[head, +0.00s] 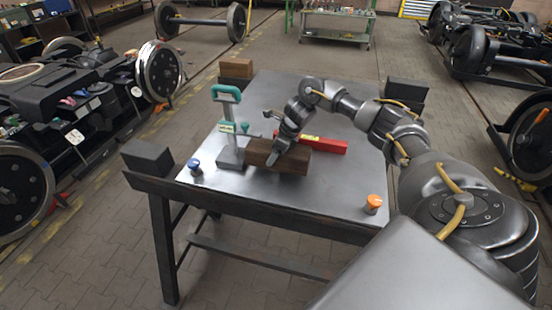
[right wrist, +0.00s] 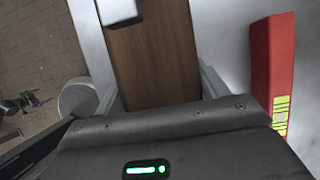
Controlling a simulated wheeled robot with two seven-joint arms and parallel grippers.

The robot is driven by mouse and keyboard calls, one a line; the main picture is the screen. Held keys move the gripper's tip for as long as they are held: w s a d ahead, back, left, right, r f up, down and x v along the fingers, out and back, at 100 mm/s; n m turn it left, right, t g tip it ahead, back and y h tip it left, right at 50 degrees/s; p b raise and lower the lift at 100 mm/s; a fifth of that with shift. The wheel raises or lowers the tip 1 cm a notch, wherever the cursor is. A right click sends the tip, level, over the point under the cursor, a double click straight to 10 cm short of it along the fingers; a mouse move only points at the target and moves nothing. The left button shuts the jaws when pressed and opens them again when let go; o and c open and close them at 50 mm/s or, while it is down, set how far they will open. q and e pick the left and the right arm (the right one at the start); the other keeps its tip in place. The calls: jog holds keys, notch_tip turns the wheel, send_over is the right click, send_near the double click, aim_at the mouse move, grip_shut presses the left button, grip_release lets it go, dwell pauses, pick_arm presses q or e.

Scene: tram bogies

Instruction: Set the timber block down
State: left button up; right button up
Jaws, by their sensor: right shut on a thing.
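The timber block (head: 296,161) is a brown wooden bar near the middle of the metal table (head: 330,190). My right gripper (head: 276,155) is shut on it from above, with a finger against its near side. I cannot tell whether its underside touches the table top. In the right wrist view the block (right wrist: 150,55) runs away between the two fingers, and a pale piece (right wrist: 117,10) overlaps its far end. In the head view its left end is close to a grey stand with a teal handle (head: 229,93). My left gripper is out of view.
A red bar (head: 325,146) lies just behind the block; it also shows in the right wrist view (right wrist: 270,65). A blue-topped knob (head: 195,167) stands at the table's left, an orange one (head: 373,204) at the near right.

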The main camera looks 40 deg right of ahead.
jog(key=shift+f+b, duration=1.1)
jog(key=shift+f, duration=0.55)
jog(key=shift+f, duration=0.15)
jog(key=o, duration=1.7)
jog(key=shift+c, duration=0.2)
